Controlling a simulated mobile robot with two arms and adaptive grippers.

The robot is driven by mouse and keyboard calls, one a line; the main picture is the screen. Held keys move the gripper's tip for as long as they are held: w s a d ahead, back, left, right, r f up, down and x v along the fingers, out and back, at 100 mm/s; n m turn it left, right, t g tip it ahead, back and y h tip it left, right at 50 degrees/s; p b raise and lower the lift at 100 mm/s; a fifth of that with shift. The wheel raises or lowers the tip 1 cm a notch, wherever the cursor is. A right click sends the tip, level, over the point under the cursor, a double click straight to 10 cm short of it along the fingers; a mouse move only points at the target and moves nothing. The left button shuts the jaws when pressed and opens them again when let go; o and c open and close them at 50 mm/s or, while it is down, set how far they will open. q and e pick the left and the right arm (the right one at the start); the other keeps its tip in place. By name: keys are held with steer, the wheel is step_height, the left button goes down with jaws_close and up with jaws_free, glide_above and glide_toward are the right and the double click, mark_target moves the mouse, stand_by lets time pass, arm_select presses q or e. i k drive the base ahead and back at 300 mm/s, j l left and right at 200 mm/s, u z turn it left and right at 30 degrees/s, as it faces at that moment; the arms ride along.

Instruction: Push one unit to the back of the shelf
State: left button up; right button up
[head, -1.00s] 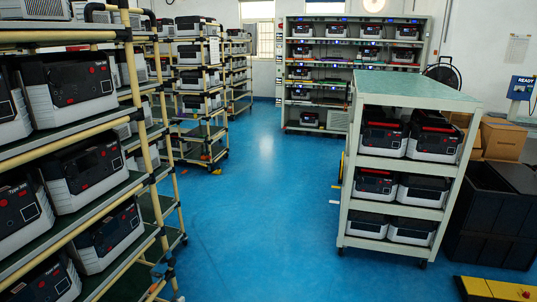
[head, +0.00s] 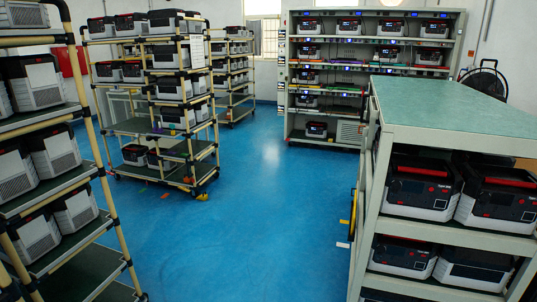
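Several black-and-white units with red details sit on the shelves of a white cart (head: 376,190) at the right. Two units stand side by side on its upper shelf, a left one (head: 418,188) and a right one (head: 497,200). More units (head: 402,257) sit on the shelf below. Other units (head: 32,80) stand on a tan-pole rack (head: 92,130) at the left edge. A large white rack (head: 378,60) at the back also holds several units (head: 316,129). Neither of my grippers is in view.
The blue floor (head: 240,215) between the left racks and the cart is clear. A tan-pole rack (head: 216,130) with units stands mid-left. A black fan (head: 482,80) stands behind the cart. Small yellow pieces (head: 202,196) lie by the mid-left rack.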

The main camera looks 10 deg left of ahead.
mark_target(139, 158)
steer(key=i+j+u, duration=0.25)
steer(key=i+u, duration=0.2)
steer(key=i, duration=0.65)
steer(key=i+l+u, duration=0.2)
steer(key=i+u, duration=0.3)
steer(key=i, duration=0.65)
steer(key=i+z, duration=0.25)
steer(key=i, duration=1.55)
steer(key=i+j+u, duration=0.15)
steer(key=i+u, duration=0.6)
steer(key=i+l+u, duration=0.15)
steer(key=i+u, duration=0.25)
steer(key=i+j+z, duration=0.35)
steer(key=i+j, duration=0.9)
steer(key=i+j+z, duration=0.15)
steer(key=j, duration=0.2)
steer(key=i+j+z, duration=0.1)
steer(key=i+j, duration=0.4)
steer(key=j, duration=0.15)
steer(key=i+j+z, duration=0.15)
steer(key=i+j, duration=0.15)
steer(key=j, duration=0.1)
